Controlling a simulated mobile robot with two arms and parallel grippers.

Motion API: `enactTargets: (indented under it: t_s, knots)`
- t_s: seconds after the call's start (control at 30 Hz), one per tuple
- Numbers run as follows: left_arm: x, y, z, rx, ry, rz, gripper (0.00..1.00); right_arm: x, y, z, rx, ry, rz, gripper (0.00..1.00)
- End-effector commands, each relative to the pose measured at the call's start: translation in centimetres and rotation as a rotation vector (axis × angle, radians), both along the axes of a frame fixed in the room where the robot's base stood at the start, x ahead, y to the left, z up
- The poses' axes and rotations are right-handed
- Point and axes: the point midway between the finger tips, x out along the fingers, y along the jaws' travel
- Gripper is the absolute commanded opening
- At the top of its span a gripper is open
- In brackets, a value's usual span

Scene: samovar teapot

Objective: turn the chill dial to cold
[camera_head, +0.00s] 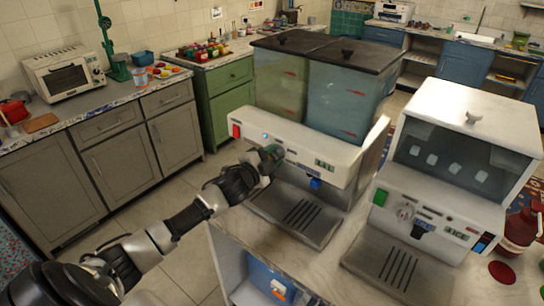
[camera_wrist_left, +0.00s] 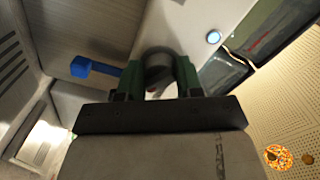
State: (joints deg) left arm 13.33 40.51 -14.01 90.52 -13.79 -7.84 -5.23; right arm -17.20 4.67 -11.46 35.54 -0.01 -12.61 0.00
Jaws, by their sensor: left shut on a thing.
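The drink machine (camera_head: 290,145) is white, with two clear tanks under dark lids, and stands on the counter. My left gripper (camera_head: 270,156) is at the left part of its front panel. In the left wrist view the green fingers (camera_wrist_left: 160,78) are shut on a round grey knob (camera_wrist_left: 157,62), which I take for the chill dial. Its pointer and markings are hidden, so its setting cannot be read. A small display (camera_head: 325,166) and a blue tap lever (camera_head: 315,183) are to the right of the gripper. My right gripper is not in view.
A second white machine (camera_head: 447,165) with its own dial (camera_head: 404,212) stands to the right. A red switch (camera_head: 236,131) and a lit button (camera_wrist_left: 213,37) are close to the gripper. A drip tray (camera_head: 300,217) lies below. A red-brown jar (camera_head: 520,230) is at far right.

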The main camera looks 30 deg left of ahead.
Motion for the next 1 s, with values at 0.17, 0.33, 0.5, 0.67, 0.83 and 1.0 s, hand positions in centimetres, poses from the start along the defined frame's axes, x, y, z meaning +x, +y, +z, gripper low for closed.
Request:
enactTargets:
  t_s: [0.17, 0.33, 0.5, 0.67, 0.83, 1.0]
  knots:
    - [0.0, 0.0, -0.1, 0.001, 0.002, -0.001, 0.12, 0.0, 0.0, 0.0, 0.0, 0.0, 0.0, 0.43]
    - [0.0, 0.0, -0.1, 0.0, 0.002, -0.001, 0.55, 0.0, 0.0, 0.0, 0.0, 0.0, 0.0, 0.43]
    - [0.0, 0.0, -0.1, -0.001, 0.001, 0.0, 0.6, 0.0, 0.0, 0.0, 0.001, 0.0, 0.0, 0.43]
    - [-0.1, 0.0, -0.1, -0.001, 0.001, 0.0, 0.6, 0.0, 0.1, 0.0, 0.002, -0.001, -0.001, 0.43]
    - [-1.5, 0.1, -0.3, -0.001, 0.002, 0.0, 0.6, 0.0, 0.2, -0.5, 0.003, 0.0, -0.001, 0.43]
    - [-4.4, 0.3, -0.5, 0.0, 0.004, -0.001, 0.6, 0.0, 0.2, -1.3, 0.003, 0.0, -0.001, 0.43]
